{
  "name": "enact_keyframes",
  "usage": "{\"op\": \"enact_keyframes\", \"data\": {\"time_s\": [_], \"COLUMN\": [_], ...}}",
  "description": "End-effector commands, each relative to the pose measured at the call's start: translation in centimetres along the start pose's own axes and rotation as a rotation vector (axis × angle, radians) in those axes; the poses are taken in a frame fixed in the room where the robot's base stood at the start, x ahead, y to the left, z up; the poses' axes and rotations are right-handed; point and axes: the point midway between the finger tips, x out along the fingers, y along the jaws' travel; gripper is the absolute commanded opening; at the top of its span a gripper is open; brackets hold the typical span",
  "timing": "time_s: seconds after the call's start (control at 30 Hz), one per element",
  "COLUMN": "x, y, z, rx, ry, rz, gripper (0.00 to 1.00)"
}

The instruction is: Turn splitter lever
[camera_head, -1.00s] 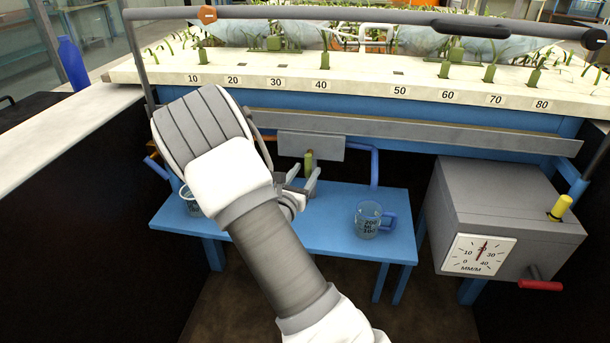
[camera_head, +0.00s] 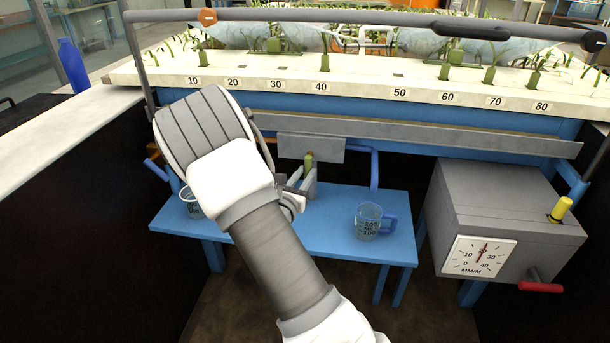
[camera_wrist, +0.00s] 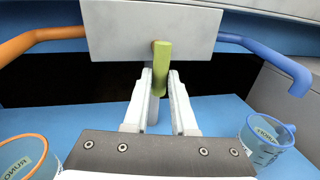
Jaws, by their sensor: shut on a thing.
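The green splitter lever (camera_head: 308,159) stands out from the front of a pale grey plate (camera_head: 326,150) under the flume bed. In the wrist view the lever (camera_wrist: 162,60) looks straight, with no clear lean to either side. My gripper (camera_wrist: 161,80) has its two fingers on either side of the lever's lower end and is shut on it. In the head view my gripper (camera_head: 304,180) shows only partly, behind my wrist. An orange pipe (camera_wrist: 40,38) leaves the plate's left side, and a blue pipe (camera_wrist: 268,48) leaves its right side.
A blue-handled cup (camera_head: 367,224) stands on the blue bench (camera_head: 330,232) at right. An orange-rimmed cup (camera_wrist: 18,158) stands at left, partly hidden by my arm in the head view. A grey box with a dial (camera_head: 480,255) and red handle (camera_head: 540,286) sits farther right.

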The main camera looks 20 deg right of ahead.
Motion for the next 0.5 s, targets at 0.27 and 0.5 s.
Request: {"op": "enact_keyframes", "data": {"time_s": [0.27,0.5], "x": [-0.1,-0.18], "y": [0.43,0.89], "z": [0.02,0.16], "rx": [0.153,0.334], "ry": [0.032,0.067], "rz": [-0.001,-0.001], "gripper": [0.0,0.0]}}
